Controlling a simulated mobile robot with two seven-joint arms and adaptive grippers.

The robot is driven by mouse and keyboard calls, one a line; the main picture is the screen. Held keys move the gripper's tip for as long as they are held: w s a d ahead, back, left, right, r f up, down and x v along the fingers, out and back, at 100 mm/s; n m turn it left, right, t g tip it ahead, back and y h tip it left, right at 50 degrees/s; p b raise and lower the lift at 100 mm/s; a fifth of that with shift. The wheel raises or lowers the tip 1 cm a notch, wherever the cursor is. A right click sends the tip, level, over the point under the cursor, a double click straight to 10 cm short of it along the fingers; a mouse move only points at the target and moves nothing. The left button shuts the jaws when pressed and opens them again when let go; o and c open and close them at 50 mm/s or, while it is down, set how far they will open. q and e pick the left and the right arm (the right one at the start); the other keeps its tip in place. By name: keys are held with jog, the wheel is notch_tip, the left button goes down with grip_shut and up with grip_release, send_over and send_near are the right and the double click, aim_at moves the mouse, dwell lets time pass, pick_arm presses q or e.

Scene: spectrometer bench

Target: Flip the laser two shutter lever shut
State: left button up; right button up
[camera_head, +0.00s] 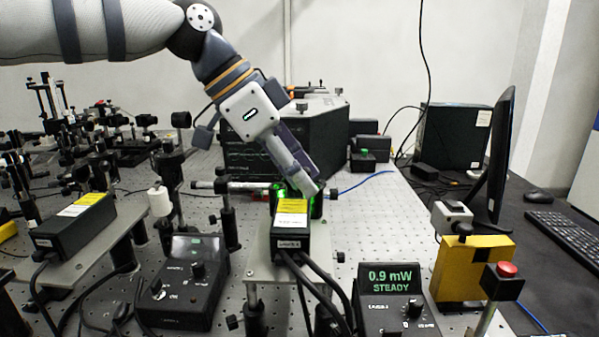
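A black laser box (292,228) with a yellow and white label stands on a raised metal plate (262,266) at the centre; its small end label looks like laser 2. Green light glows at its far end. My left gripper (311,188) reaches down from the upper left, with its tips at or just above that far end. Its fingers look together as one narrow bundle, with nothing seen between them. I cannot make out the shutter lever; the fingertips and the box cover that spot. Contact cannot be told. My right gripper is out of view.
A controller (392,307) reads 0.9 mW STEADY in front. A second laser box (75,222) and a dark controller (185,281) are at left. Optics posts crowd the left bench. A yellow block (470,268), a red button (506,270) and a monitor (497,160) are at right.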

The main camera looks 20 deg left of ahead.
pick_arm(q)
jog(key=v, duration=1.2)
